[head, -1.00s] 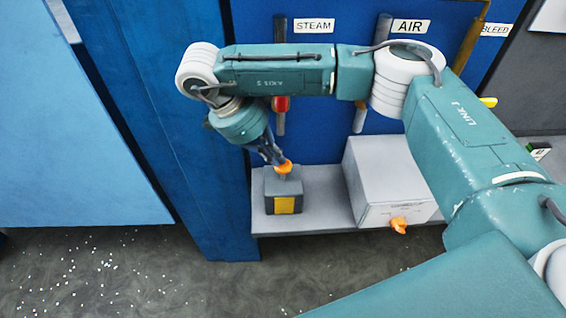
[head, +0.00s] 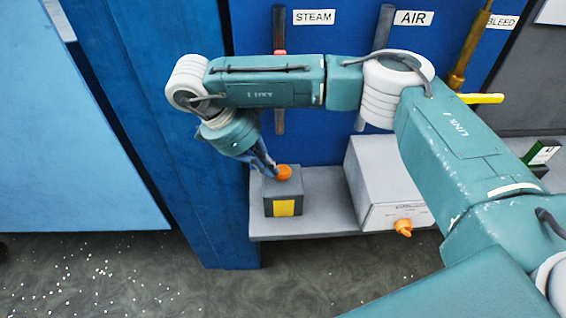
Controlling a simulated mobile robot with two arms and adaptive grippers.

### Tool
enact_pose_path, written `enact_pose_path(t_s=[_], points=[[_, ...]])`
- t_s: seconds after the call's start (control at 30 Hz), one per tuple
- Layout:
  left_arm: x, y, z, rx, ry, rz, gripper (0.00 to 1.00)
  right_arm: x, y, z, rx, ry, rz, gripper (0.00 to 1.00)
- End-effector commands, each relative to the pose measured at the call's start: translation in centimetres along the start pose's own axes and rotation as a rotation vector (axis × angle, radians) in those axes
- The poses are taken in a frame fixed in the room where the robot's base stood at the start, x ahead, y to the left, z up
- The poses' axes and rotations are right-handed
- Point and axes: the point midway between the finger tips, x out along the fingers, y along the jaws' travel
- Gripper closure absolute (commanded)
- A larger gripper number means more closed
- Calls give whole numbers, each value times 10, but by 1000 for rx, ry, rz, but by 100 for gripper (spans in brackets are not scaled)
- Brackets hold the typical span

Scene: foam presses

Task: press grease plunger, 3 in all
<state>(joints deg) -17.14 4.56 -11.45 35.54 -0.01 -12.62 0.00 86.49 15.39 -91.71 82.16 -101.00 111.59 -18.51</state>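The grease plunger is an orange round cap (head: 284,172) on top of a small dark grey box (head: 269,206) with a yellow label on its front. The box stands at the left end of a grey shelf. My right gripper (head: 271,172) points down just left of the cap, its narrow fingers close together. Its tips are at about the height of the cap; whether they touch it or the box I cannot tell. Nothing shows between the fingers. My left gripper is not in view.
A light grey box (head: 385,180) with an orange knob (head: 404,227) stands to the right on the shelf (head: 322,200). A blue post (head: 222,235) stands left.

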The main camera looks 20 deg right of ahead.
Motion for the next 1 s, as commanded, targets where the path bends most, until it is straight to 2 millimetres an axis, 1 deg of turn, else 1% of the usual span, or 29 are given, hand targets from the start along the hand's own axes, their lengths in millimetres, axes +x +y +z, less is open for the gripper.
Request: enact_pose_path(t_s=[0.03, 0.1, 0.37, 0.47, 0.57, 0.67, 0.8, 0.9, 1.0], points=[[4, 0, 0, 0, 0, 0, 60, -4, 0, 8, -3, -2, -1, 100], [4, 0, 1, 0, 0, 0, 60, -8, 1, 13, -3, -2, 0, 100], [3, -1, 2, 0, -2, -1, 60, -10, 0, 12, -1, -1, 1, 100], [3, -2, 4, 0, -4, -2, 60, -15, 0, 12, -1, -2, 0, 100], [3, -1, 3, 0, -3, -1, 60, -28, -1, 12, 0, -3, -3, 100], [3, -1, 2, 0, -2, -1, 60, -47, -1, 12, -1, -3, -4, 100], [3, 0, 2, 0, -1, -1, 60, -79, -1, 13, 0, -1, -5, 100], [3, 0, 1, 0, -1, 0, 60, -99, -1, 13, 0, 0, -4, 100], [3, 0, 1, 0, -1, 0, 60, -114, -1, 13, 0, 1, -2, 100]])
